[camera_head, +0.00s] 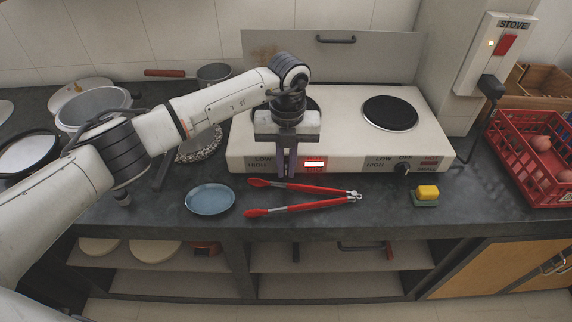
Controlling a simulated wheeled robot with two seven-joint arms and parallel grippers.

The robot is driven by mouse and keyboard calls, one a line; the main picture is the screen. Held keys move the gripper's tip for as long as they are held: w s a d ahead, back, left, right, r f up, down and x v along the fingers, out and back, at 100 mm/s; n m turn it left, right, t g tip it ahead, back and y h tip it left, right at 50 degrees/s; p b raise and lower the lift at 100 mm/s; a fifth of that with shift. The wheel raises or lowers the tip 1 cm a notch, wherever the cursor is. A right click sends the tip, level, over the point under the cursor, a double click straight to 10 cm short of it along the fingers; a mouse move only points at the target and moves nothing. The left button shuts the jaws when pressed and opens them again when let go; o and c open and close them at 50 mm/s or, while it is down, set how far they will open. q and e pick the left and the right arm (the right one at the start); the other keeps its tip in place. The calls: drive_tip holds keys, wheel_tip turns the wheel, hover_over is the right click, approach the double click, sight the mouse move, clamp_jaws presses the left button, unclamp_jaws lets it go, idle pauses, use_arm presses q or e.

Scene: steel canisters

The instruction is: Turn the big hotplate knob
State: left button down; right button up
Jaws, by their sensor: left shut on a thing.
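A white hotplate (345,115) with two burners stands on the dark counter. Its right burner (390,112) shows clearly, and the left one is mostly hidden behind my arm. My left gripper (287,174) points down at the left part of the front panel, over the spot between the left LOW/HIGH marking and a lit red indicator (314,164). It is shut on the big knob, which the fingers hide. A smaller black knob (402,168) shows on the right of the panel. My right gripper is not in view.
Red tongs (300,207) and a blue plate (210,199) lie in front of the hotplate. A yellow-green sponge (427,192) sits to the right. A red crate (530,160) stands at far right, pots (92,105) at left. A STOVE switch box (497,50) hangs on the wall.

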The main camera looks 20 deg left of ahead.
sight(287, 168)
use_arm(q)
drive_tip(key=c, duration=2.1)
unclamp_jaws()
wheel_tip(287, 168, up, 10)
drive_tip(key=shift+r+b, duration=0.2)
drive_tip(key=shift+b, duration=0.5)
drive_tip(key=s, duration=0.2)
drive_tip(key=s+d, duration=0.1)
drive_tip(key=s, duration=0.2)
drive_tip(key=s+d, duration=0.1)
drive_tip(key=s, duration=0.1)
drive_tip(key=shift+s+d, duration=0.15)
drive_tip(key=shift+s, duration=0.2)
